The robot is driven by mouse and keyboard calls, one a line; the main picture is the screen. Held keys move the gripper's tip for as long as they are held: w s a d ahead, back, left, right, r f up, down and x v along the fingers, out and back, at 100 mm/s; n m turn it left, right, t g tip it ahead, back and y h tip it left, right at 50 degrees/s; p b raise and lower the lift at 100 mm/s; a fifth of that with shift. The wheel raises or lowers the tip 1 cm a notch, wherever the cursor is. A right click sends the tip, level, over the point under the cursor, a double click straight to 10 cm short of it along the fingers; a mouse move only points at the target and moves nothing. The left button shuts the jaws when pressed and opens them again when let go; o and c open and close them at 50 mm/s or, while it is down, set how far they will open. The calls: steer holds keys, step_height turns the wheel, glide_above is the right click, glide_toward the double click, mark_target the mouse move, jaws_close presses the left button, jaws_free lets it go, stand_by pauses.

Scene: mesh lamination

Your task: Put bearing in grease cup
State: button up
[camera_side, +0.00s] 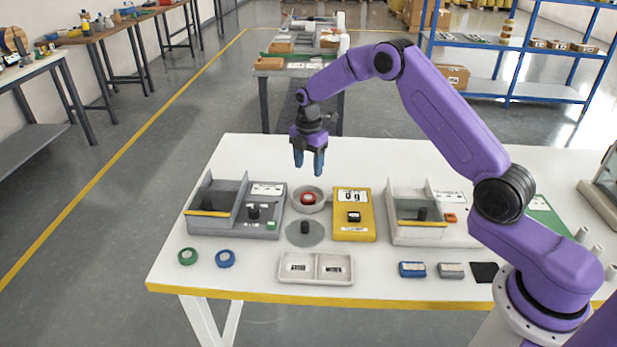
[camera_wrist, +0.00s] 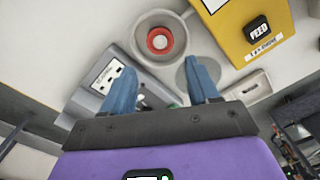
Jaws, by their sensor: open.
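A round grey cup (camera_side: 296,205), which looks like the grease cup, stands on the white table. A red ring (camera_side: 308,199) lies inside it and looks like the bearing. In the wrist view the cup (camera_wrist: 140,38) and the red ring (camera_wrist: 169,40) are in full sight, ahead of the fingertips. The ring has a pale centre. A green ring (camera_side: 187,257) and a blue ring (camera_side: 225,259) lie at the table's front left. My gripper (camera_side: 309,170) is open and empty, with blue fingers pointing down, above the cup. It also shows in the wrist view (camera_wrist: 160,72).
A yellow scale (camera_side: 354,222) stands right of the cup. A grey disc (camera_side: 305,240) with a dark knob lies in front of the cup. A two-part tray (camera_side: 316,281) is near the front edge.

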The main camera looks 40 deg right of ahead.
steer(key=s+a+r+m, duration=0.2)
steer(key=s+a+r, duration=0.4)
steer(key=s, duration=0.3)
steer(key=s+a+r+m, duration=0.1)
steer(key=s+a+r, duration=0.55)
steer(key=s, duration=0.25)
steer(key=s+d+m, duration=0.2)
steer(key=s+d, duration=0.1)
steer(key=s, duration=1)
steer(key=s+d+r+m, duration=0.1)
steer(key=s+d+m, duration=0.1)
steer(key=s, duration=1.2)
steer(key=shift+d+m, duration=0.3)
steer(key=shift+d, duration=0.2)
